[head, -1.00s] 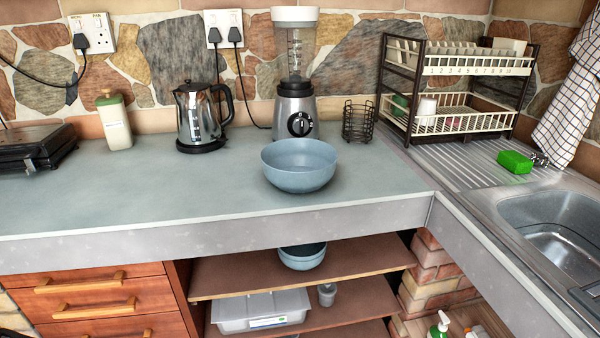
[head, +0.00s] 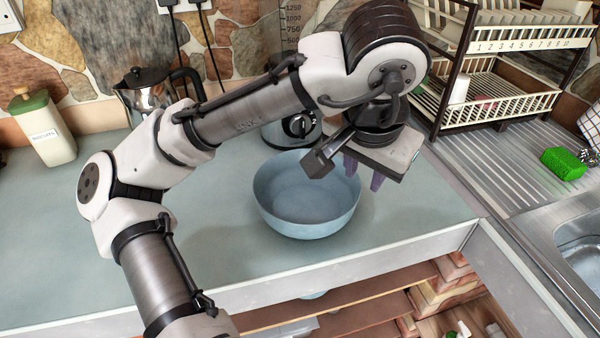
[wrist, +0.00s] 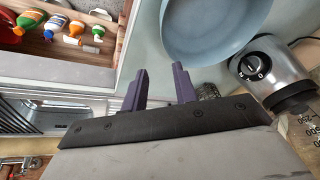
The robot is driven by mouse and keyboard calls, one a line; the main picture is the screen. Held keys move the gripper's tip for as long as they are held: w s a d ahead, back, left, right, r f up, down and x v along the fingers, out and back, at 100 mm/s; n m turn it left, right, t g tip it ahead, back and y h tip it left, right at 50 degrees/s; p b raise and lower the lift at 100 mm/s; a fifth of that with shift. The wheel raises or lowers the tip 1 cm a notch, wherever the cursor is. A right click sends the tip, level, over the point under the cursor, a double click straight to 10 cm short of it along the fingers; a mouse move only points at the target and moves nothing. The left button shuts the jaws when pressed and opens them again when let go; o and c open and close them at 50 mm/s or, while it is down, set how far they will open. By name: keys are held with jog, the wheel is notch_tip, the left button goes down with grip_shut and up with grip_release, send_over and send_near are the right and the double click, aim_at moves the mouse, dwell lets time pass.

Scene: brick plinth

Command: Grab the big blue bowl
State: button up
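The big blue bowl (head: 305,205) stands upright on the grey-green counter, near its front edge. It also shows in the wrist view at the top right, cut by the frame edge (wrist: 205,42). My gripper (head: 364,180) is above the counter at the bowl's right side, with its purple fingers pointing down. In the wrist view the two fingers (wrist: 160,72) are apart with nothing between them. The bowl lies beyond and to the right of the fingers there. I cannot tell whether any finger touches the rim.
The blender base (head: 292,130) stands just behind the bowl, partly hidden by my arm. A dish rack (head: 500,70) and green sponge (head: 564,162) are at the right. The counter left of the bowl is clear.

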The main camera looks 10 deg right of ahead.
send_over(349, 213)
jog(key=s+a, duration=0.1)
jog(key=s, duration=0.1)
notch_tip(349, 213, down, 8)
jog(key=shift+y, duration=0.4)
jog(key=shift+p+x, duration=0.55)
jog(key=shift+x, duration=2.4)
jog(key=shift+w+d, duration=0.15)
grip_shut()
jog(key=shift+r, duration=0.1)
